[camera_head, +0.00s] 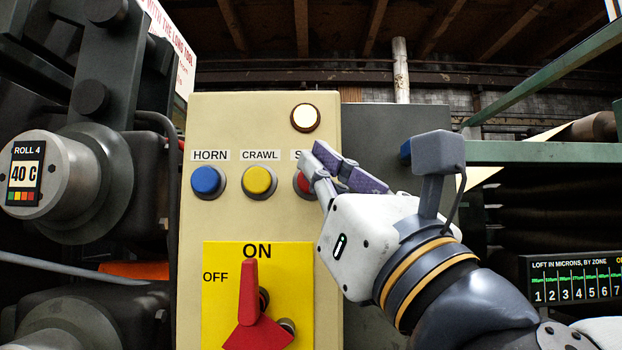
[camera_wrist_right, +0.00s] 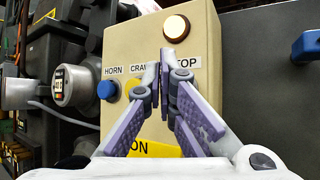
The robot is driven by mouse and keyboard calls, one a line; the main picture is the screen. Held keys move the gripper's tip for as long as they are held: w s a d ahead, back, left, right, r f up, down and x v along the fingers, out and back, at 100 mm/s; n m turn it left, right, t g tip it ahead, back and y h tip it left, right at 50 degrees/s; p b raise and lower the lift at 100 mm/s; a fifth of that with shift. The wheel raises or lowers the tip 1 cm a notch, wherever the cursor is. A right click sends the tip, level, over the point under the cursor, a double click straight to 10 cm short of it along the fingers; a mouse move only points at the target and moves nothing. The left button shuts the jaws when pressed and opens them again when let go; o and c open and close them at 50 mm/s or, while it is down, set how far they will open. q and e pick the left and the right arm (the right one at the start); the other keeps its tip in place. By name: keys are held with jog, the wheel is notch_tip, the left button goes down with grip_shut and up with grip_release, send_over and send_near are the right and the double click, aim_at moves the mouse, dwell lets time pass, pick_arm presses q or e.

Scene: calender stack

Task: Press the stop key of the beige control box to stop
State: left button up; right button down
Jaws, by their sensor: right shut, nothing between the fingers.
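The beige control box (camera_head: 270,130) stands upright in front of me. Its red stop key (camera_head: 301,187) is at the right of the key row, partly hidden by my right gripper's fingers, as is its label. My right gripper (camera_head: 312,155) is shut and empty, its tips in front of the box around the stop label. I cannot tell whether they touch it. In the right wrist view the shut fingers (camera_wrist_right: 161,66) point at the box (camera_wrist_right: 205,45) and hide the stop key; only "TOP" of its label shows. My left gripper is not in view.
A blue horn key (camera_head: 207,181) and yellow crawl key (camera_head: 259,181) sit left of the stop key. A pale lamp (camera_head: 305,118) is above. Below, a red rotary handle (camera_head: 249,290) points to ON. Roll machinery (camera_head: 95,185) stands left; a green frame (camera_head: 540,152) is right.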

jog(key=shift+w, duration=0.1)
dwell(0.3)
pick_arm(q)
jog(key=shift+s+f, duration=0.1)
pick_arm(e)
jog(key=shift+w, duration=0.35)
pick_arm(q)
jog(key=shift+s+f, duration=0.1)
pick_arm(e)
jog(key=shift+w, duration=0.55)
dwell(0.4)
jog(key=shift+s, duration=0.1)
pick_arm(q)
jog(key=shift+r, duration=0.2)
pick_arm(e)
jog(key=shift+s, duration=0.85)
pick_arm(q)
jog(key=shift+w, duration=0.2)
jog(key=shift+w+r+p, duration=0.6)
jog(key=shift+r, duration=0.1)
pick_arm(e)
jog(key=s, duration=0.5)
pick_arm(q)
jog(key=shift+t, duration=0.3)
